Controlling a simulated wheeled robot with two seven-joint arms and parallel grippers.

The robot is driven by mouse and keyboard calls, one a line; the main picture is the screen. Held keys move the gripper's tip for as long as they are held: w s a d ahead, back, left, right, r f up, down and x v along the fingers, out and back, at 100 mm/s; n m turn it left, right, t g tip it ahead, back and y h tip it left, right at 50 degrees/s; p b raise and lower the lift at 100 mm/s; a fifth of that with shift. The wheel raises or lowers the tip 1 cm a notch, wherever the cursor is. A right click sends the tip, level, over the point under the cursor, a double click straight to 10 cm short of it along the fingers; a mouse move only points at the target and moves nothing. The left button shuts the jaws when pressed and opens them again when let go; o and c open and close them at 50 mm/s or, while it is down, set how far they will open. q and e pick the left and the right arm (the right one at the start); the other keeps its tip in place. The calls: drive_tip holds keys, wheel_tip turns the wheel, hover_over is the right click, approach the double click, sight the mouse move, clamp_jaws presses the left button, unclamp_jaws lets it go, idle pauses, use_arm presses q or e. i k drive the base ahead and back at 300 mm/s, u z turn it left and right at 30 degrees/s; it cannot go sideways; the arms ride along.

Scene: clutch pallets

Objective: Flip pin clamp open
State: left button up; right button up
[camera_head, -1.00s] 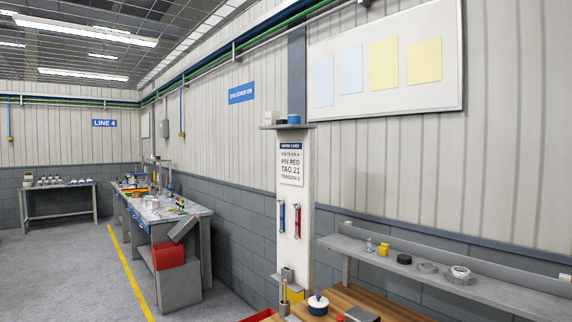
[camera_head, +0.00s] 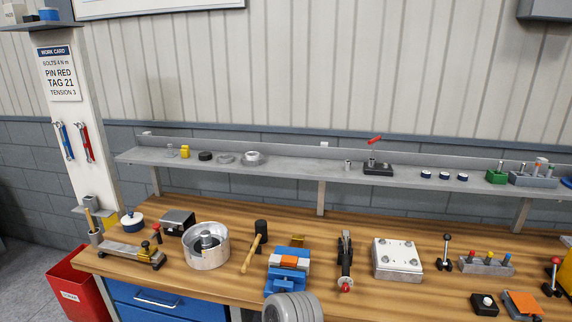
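Which thing is the pin clamp I cannot tell for sure. A dark lever clamp with a red knob (camera_head: 345,262) lies on the wooden bench at the middle, its knob toward the front edge. A black block with a raised red handle (camera_head: 376,166) sits on the grey shelf. A pin rack (camera_head: 486,265) at the right holds red, yellow and blue pins. Neither gripper is in view.
The wooden bench (camera_head: 210,209) carries a round metal housing (camera_head: 206,255), a mallet (camera_head: 255,245), a blue vise (camera_head: 284,278) and a bolted plate (camera_head: 398,262). A red bin (camera_head: 80,290) stands at the left. A work card (camera_head: 57,75) reads PIN RED, TAG 21, TENSION 3.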

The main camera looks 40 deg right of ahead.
sight(447, 237)
drive_tip(key=z, duration=0.6)
drive_tip(key=k, duration=0.75)
drive_tip(key=z, duration=0.6)
drive_tip(key=k, duration=0.4)
drive_tip(key=z, duration=1.9)
drive_tip(key=i, duration=1.15)
drive_tip(key=u, duration=0.4)
drive_tip(key=i, duration=1.15)
drive_tip(key=u, duration=1.05)
